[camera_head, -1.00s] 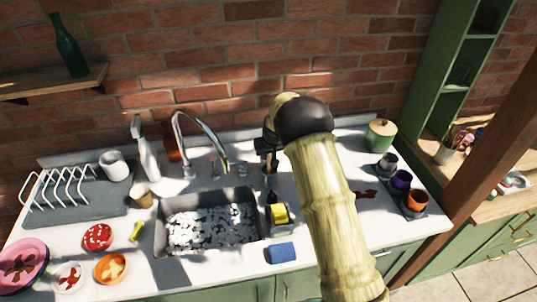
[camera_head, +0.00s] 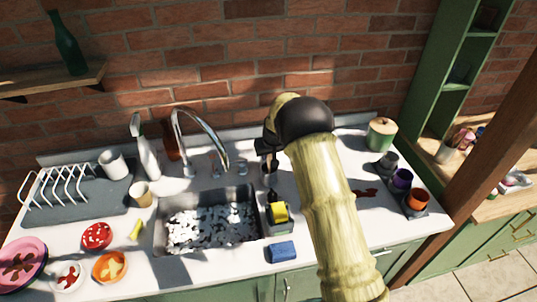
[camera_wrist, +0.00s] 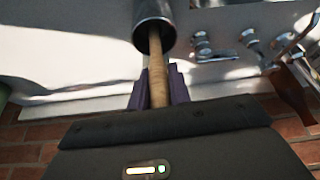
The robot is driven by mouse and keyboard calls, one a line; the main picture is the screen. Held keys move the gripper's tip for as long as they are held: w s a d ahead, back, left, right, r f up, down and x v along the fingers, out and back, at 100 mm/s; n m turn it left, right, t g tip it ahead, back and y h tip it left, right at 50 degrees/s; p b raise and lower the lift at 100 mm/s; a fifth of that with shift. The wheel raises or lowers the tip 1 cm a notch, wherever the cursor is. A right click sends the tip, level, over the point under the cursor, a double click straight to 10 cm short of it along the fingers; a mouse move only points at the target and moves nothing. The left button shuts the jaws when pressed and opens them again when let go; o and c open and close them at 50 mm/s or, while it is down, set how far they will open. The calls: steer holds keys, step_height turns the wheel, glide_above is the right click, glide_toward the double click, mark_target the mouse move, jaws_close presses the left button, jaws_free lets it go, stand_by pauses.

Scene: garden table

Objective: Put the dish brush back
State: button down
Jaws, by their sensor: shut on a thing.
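The dish brush shows as a wooden handle (camera_wrist: 158,85) in the wrist view. My gripper (camera_wrist: 158,90), with dark purple fingers, is shut on this handle. The handle's far end passes into the mouth of a grey metal cylinder holder (camera_wrist: 153,22). The brush's head is hidden, and I cannot tell how deep it sits. In the head view my gripper (camera_head: 266,150) is behind the sink's right end, partly hidden by my arm. The holder there is small and dark below it.
A foamy sink (camera_head: 212,222) with a curved tap (camera_head: 205,140) lies to the left. A caddy with a yellow item (camera_head: 279,211) and a blue sponge (camera_head: 282,252) are in front. Cups (camera_head: 402,180) and a green canister (camera_head: 381,134) stand right. The brick wall is close behind.

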steer(key=c, duration=1.6)
jaws_free()
steer(key=p+v, duration=0.4)
steer(key=v, duration=0.7)
steer(key=s+d+r+m+b, duration=0.1)
steer(key=s+d, duration=0.3)
steer(key=s, duration=0.6)
steer(key=s+d+r+m+g+h+b, duration=0.1)
steer(key=s+d, duration=0.4)
steer(key=s, duration=0.6)
steer(key=s+d+r+m+b, duration=0.1)
steer(key=s+d, duration=0.3)
steer(key=s, duration=0.7)
steer(key=shift+d+r+m+g, duration=0.1)
steer(key=shift+d+m+g, duration=0.05)
steer(key=shift+m+g, duration=0.2)
